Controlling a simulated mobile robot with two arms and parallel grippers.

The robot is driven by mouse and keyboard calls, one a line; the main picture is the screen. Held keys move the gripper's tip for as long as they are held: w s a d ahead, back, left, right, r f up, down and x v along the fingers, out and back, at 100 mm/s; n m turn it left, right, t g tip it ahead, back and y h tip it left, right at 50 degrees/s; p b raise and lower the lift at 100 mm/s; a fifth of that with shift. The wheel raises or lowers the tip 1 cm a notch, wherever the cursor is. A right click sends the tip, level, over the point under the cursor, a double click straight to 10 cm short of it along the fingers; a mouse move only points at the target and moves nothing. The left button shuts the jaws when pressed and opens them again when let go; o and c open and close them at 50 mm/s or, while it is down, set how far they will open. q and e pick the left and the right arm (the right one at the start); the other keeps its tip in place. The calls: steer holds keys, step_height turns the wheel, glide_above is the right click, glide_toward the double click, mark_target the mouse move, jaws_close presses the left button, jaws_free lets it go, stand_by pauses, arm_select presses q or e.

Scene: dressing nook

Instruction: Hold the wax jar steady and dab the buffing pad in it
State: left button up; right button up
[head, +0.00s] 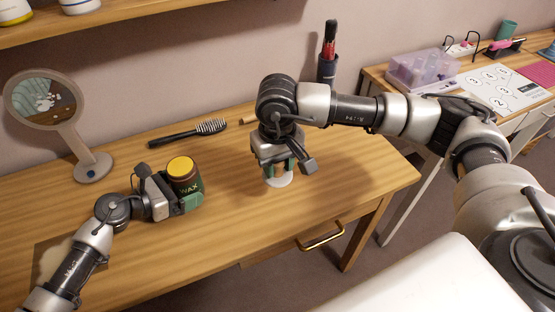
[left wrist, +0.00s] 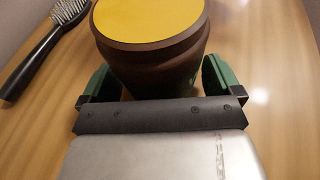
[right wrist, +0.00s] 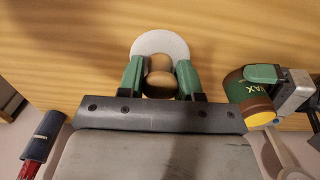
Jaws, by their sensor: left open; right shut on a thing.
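The dark brown wax jar (head: 188,186) with a green WAX label stands upright on the wooden table, its yellow top showing. My left gripper (head: 182,204) is open with its green fingers on either side of the jar; the left wrist view shows the jar (left wrist: 150,65) between them. My right gripper (head: 279,166) is shut on the brown knob of the white round buffing pad (head: 279,181), right of the jar. In the right wrist view the pad (right wrist: 160,42) shows beyond the fingers. I cannot tell whether the pad touches the table.
A hairbrush (head: 190,132) lies behind the jar. A round mirror (head: 92,165) stands at the left. A dark cup with brushes (head: 327,70) stands at the back. A second table at the right holds a purple organizer (head: 420,70). The table's front middle is clear.

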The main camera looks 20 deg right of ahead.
arm_select(q)
steer(key=c, duration=0.6)
arm_select(e)
steer(key=w+a+r+m, duration=0.5)
steer(key=w+a, duration=0.2)
steer(key=a, duration=0.3)
step_height(320, 180, up, 4)
steer(key=m, duration=0.4)
glide_above(180, 166)
steer(key=shift+f, duration=2.75)
